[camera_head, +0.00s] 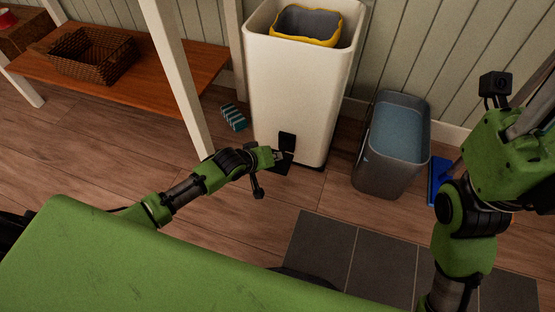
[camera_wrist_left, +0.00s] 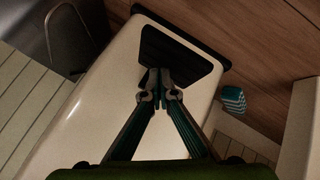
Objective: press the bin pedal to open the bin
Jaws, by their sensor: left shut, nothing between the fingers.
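The bin (camera_head: 295,95) is tall and cream-white and stands upright on the wooden floor by the wall. Its top shows an opening with a yellow-rimmed grey liner (camera_head: 310,24) inside; no lid is visible over it. The black pedal (camera_head: 282,168) is low on the bin's front. My left gripper (camera_head: 280,156) is shut and empty, right at the black pedal part. In the left wrist view its fingertips (camera_wrist_left: 160,88) overlap the black pedal plate (camera_wrist_left: 176,58); I cannot tell whether they touch. My right gripper (camera_head: 535,110) is partly cut off at the right edge, its fingers unclear.
A grey bucket (camera_head: 375,178) of bluish water stands right of the bin, with a blue object (camera_head: 437,182) beyond it. A teal striped sponge (camera_head: 233,117) lies left of the bin. A white post (camera_head: 178,75) and a wooden shelf with a wicker basket (camera_head: 62,62) are left.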

